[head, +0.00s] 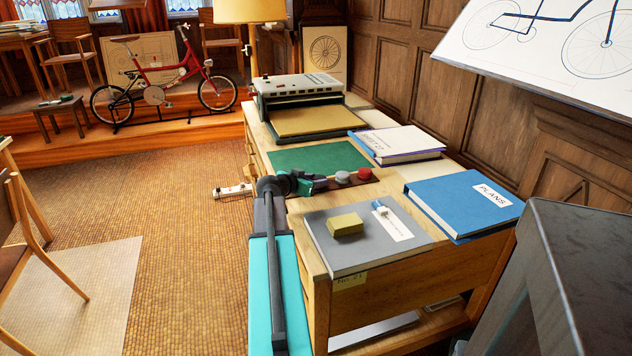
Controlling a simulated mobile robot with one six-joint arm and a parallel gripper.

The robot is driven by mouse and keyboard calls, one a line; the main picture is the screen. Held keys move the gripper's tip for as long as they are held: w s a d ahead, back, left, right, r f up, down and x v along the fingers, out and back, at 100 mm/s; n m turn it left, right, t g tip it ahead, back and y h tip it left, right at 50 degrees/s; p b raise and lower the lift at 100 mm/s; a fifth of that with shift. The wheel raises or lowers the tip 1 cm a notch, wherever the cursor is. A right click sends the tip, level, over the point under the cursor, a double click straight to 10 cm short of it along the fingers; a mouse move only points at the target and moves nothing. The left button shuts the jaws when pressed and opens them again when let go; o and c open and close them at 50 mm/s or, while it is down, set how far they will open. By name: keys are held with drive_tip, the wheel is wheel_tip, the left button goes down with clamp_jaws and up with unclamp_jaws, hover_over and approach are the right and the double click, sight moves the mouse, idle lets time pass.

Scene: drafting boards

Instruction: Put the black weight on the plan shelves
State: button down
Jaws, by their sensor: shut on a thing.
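My gripper (309,184) is low over the left edge of the wooden desk (400,262), at the left end of a brown strip. It is shut on a dark thing, which I take as the black weight; my jaws mostly hide it, and its outline blends with them. A grey weight (343,177) and a red weight (365,174) stand on the strip just right of my gripper. Open shelf room (425,326) shows under the desk top at the near end, with a pale flat thing in it. I cannot tell whether these are the plan shelves.
A grey folder (335,252) with a yellow block (345,224) lies at the near desk end. A blue PLANS binder (450,205), a white binder (398,143) and a green mat (320,157) lie beyond. A dark cabinet (590,270) stands near right.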

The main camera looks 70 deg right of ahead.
drive_tip(key=shift+s+a+f+y, duration=0.1)
drive_tip(key=shift+a+f+y, duration=0.05)
drive_tip(key=shift+f, duration=0.35)
drive_tip(key=shift+a+f+y, duration=0.1)
drive_tip(key=shift+f+y, duration=0.05)
drive_tip(key=shift+f, duration=0.3)
drive_tip(key=c, duration=1)
unclamp_jaws()
drive_tip(key=shift+w+a, duration=0.15)
drive_tip(key=shift+w, duration=0.05)
drive_tip(key=shift+b+v, duration=0.35)
drive_tip(key=shift+v, duration=0.55)
drive_tip(key=shift+w+a+r+b, duration=0.15)
drive_tip(key=shift+a+r+b, duration=0.05)
drive_tip(key=shift+a+r, duration=0.95)
drive_tip(key=shift+w+a+r+b, duration=0.2)
drive_tip(key=shift+a+r, duration=0.65)
drive_tip(key=shift+a, duration=0.5)
drive_tip(key=shift+r, duration=0.1)
